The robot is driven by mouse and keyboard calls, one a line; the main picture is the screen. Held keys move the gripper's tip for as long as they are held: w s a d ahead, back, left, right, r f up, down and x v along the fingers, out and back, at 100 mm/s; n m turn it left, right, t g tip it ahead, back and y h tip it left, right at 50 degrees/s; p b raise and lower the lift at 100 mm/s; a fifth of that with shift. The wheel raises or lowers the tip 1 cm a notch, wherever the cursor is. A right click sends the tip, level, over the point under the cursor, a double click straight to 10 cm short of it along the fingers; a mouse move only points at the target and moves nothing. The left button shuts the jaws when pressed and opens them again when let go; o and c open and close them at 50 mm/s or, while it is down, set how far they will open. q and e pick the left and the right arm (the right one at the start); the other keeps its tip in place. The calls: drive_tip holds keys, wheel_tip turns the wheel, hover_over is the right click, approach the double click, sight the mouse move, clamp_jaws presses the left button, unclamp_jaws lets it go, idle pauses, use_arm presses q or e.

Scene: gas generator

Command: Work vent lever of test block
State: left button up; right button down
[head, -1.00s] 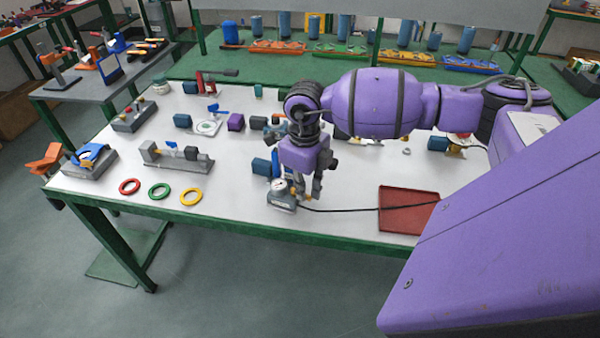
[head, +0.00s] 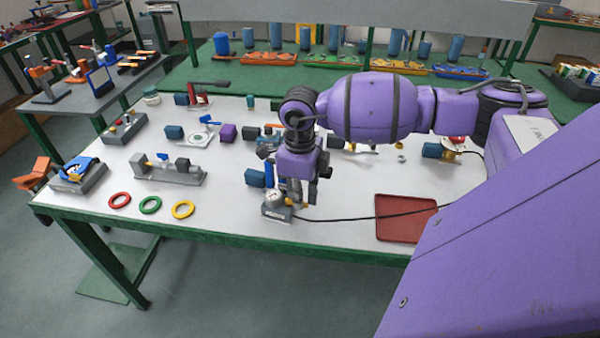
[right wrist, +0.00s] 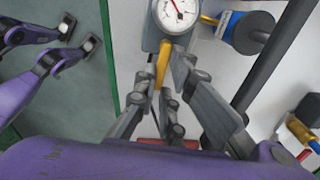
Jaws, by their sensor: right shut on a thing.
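The grey test block (head: 277,212) sits near the front edge of the white-topped table. A round dial gauge with a red needle is on it, and its face (right wrist: 177,12) shows at the top of the right wrist view. The yellow vent lever (right wrist: 162,62) sticks out from the block toward my right gripper. My right gripper (head: 302,200) points down just right of the block. In the right wrist view its grey fingers (right wrist: 166,80) lie on both sides of the lever and are shut on it. My left gripper is not in the head view.
A black cable runs from near the block past a red tray (head: 405,217). A blue cylinder (head: 256,178) stands close behind the block. Red, green and yellow rings (head: 150,205) lie to the left. A grey fixture (head: 168,172) is behind them. The tabletop between rings and block is clear.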

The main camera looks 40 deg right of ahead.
drive_tip(key=c, duration=2.1)
unclamp_jaws()
drive_tip(key=shift+r, duration=0.1)
wheel_tip(320, 180, up, 12)
drive_tip(key=shift+f, duration=0.1)
